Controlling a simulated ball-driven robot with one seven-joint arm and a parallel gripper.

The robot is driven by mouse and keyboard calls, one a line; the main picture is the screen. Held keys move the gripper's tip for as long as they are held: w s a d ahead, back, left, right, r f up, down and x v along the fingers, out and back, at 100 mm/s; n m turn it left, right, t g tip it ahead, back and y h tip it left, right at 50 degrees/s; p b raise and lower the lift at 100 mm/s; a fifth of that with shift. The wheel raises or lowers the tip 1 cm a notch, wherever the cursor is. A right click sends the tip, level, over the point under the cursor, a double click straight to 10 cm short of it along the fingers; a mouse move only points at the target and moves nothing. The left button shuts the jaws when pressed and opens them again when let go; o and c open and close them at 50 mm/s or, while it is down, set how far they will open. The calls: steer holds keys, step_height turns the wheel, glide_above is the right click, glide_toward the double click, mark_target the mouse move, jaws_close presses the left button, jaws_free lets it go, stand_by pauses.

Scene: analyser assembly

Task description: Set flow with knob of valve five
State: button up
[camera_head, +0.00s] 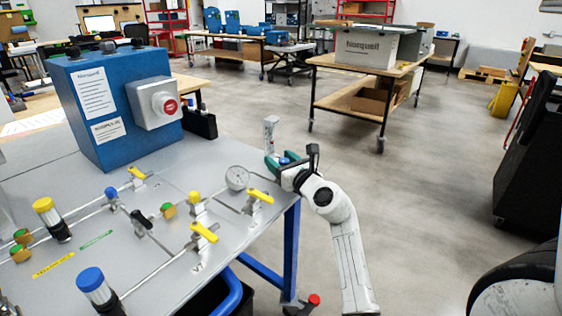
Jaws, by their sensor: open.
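My gripper (281,160) is open at the right edge of the grey table, with dark green fingers. A small blue part shows between or just behind the fingers; I cannot tell whether it is a knob or whether the fingers touch it. A clear upright flow tube (271,133) stands right behind the gripper, its lower end hidden by the fingers. No label for valve five can be read. Yellow-handled valves (204,232), (260,196) sit on the pipes to the left, and a round gauge (237,178) stands near the gripper.
The blue analyser box (105,105) with a red button (168,106) stands at the back of the grey table (60,170). Yellow-topped (44,205) and blue-topped (90,279) cylinders stand at left. A wooden cart (368,65) is farther back.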

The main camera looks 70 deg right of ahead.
steer(key=shift+c, duration=0.2)
steer(key=c, duration=0.9)
steer(key=shift+y, duration=0.3)
steer(key=shift+n+t+y+b, duration=0.4)
steer(key=shift+n+t+y, duration=0.2)
steer(key=shift+n+y, duration=0.2)
steer(key=n+y, duration=0.1)
steer(key=y, duration=0.1)
steer(key=n+t+y, duration=0.1)
steer(key=y, duration=0.1)
steer(key=n+y+b, duration=0.1)
steer(key=n+y, duration=0.1)
steer(key=shift+a+t, duration=0.3)
steer(key=shift+t, duration=0.1)
steer(key=shift+w+a+n+y+b, duration=0.15)
steer(key=shift+n+y+b, duration=0.65)
steer(key=shift+y, duration=0.6)
steer(key=shift+s+a+n+y+b, duration=0.15)
steer(key=shift+n+y+b, duration=0.35)
steer(key=shift+n+y, duration=0.7)
steer(key=shift+w+y, duration=0.1)
steer(key=shift+y, duration=0.4)
